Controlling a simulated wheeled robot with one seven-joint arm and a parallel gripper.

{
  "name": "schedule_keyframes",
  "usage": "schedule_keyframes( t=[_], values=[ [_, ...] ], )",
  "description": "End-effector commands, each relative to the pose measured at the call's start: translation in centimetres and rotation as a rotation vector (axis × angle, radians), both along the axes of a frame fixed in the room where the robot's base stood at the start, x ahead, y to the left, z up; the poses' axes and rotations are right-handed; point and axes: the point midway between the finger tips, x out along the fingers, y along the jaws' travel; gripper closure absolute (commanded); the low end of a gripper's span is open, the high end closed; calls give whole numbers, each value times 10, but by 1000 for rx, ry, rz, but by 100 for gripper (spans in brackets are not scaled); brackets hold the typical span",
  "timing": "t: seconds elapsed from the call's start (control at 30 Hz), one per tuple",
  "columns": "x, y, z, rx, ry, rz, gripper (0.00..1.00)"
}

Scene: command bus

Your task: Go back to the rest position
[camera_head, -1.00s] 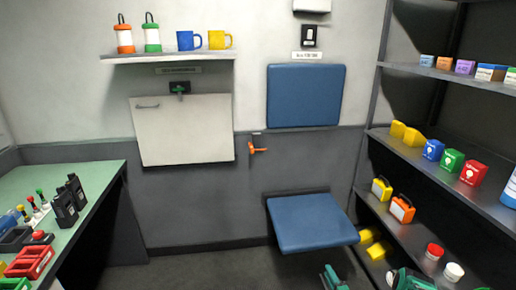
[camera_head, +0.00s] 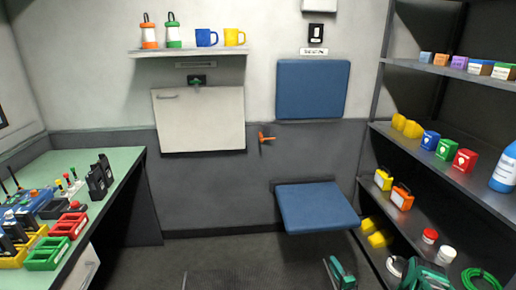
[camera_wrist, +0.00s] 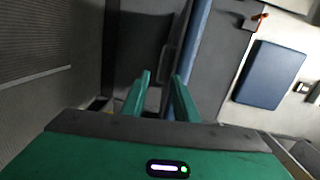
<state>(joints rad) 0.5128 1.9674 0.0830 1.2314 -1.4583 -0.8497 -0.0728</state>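My gripper (camera_wrist: 161,78) shows in the wrist view with its two green fingers apart and nothing between them. Teal parts of my arm show at the bottom right of the head view, low over the floor in front of the right shelves.
A green-topped bench (camera_head: 121,158) with bins and tools stands at left. A dark shelf unit (camera_head: 470,188) with boxes and bottles stands at right. The wall has a white panel (camera_head: 200,122), an orange handle (camera_head: 266,138) and a mug shelf (camera_head: 190,53). The middle floor (camera_head: 235,262) is clear.

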Motion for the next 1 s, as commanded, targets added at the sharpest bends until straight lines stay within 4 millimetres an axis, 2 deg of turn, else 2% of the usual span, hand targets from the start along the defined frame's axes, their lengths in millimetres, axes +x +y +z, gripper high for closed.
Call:
schedule_keyframes(
  t=[0.33,0.6,0.8,1.0],
  values=[
    [36,10,51,-128,8,152,73],
    [64,24,119,-315,52,350,73],
    [70,28,169,-457,110,482,73],
    [63,25,218,-595,187,590,73]
  ],
)
